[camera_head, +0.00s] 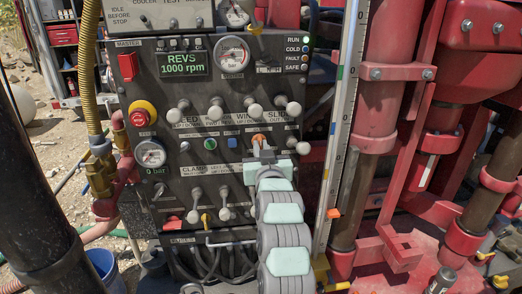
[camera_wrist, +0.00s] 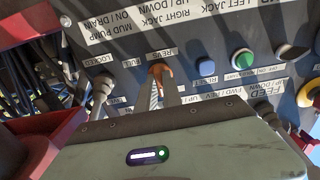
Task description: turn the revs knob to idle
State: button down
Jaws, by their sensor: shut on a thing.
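The revs knob (camera_head: 258,138) is a small orange knob on the dark control panel, right of the green and blue buttons. It also shows in the wrist view (camera_wrist: 159,70), upside down beside a label that reads REVS. My gripper (camera_head: 260,150) reaches up to the knob from below. Its two pale fingers, also in the wrist view (camera_wrist: 166,84), are shut on the knob's sides and hide part of it. The knob's exact pointing direction is hard to tell. The green display (camera_head: 182,64) reads REVS 1000 rpm.
Several grey levers (camera_head: 216,112) stand above the knob, and one (camera_head: 302,148) close to its right. More levers (camera_head: 224,212) are below left. A red emergency button (camera_head: 142,113) and a gauge (camera_head: 150,155) are at the left. A tall white scale (camera_head: 345,100) stands right of the panel.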

jog(key=c, duration=1.5)
grip_release()
jog(key=shift+s, duration=0.1)
jog(key=s+d, duration=0.1)
jog(key=s, duration=0.9)
jog(key=shift+s+d+b, duration=0.3)
jog(key=shift+b, duration=0.15)
